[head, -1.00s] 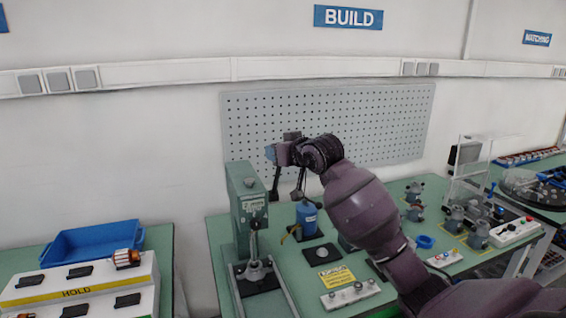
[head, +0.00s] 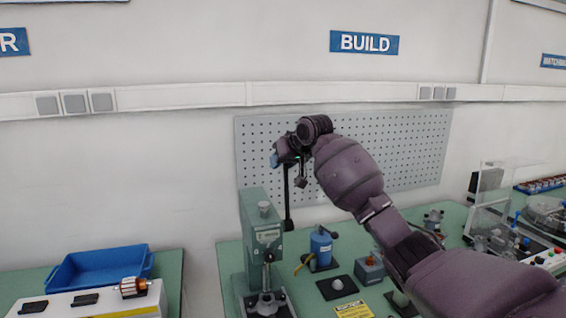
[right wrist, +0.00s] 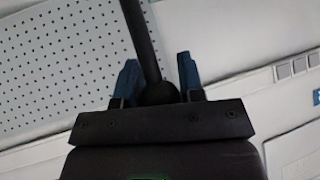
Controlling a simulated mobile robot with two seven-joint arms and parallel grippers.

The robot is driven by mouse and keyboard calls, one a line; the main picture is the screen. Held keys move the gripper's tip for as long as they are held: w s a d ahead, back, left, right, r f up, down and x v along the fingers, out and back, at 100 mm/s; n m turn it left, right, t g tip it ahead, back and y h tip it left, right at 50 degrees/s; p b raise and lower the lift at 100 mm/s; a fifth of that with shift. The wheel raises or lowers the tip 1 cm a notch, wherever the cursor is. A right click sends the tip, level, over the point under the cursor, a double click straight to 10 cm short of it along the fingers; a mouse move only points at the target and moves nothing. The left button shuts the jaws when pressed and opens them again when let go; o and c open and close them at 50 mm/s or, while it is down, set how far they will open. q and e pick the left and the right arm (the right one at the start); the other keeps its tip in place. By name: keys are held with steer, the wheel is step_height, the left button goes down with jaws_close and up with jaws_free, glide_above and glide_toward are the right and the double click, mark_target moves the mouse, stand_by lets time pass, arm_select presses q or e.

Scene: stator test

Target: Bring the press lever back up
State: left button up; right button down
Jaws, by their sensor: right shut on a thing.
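The green press (head: 262,238) stands on the bench, left of centre in the head view. Its black lever (head: 287,205) stands nearly upright at the press's right side. My right gripper (head: 279,157) is at the lever's top end, above the press. In the right wrist view, the gripper's blue fingers (right wrist: 158,82) are either side of the lever's round black knob (right wrist: 158,93), and the rod (right wrist: 141,40) runs off past the fingertips. The gripper is shut on the knob. My left gripper is in neither view.
A grey pegboard (head: 400,140) is on the wall behind the gripper. A blue bottle-like part (head: 321,246) stands on the bench right of the press. A blue tray (head: 100,268) and a copper-wound rotor (head: 132,287) are at left. My right arm hides part of the bench.

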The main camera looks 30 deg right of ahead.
steer(key=shift+f, duration=0.1)
stand_by(0.3)
steer(key=c, duration=0.8)
jaws_free()
steer(key=shift+w, duration=0.15)
steer(key=shift+o, duration=0.2)
arm_select(q)
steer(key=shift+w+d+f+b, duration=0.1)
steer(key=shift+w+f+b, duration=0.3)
steer(key=shift+b, duration=0.55)
arm_select(e)
steer(key=v, duration=1.1)
steer(key=shift+f, duration=0.1)
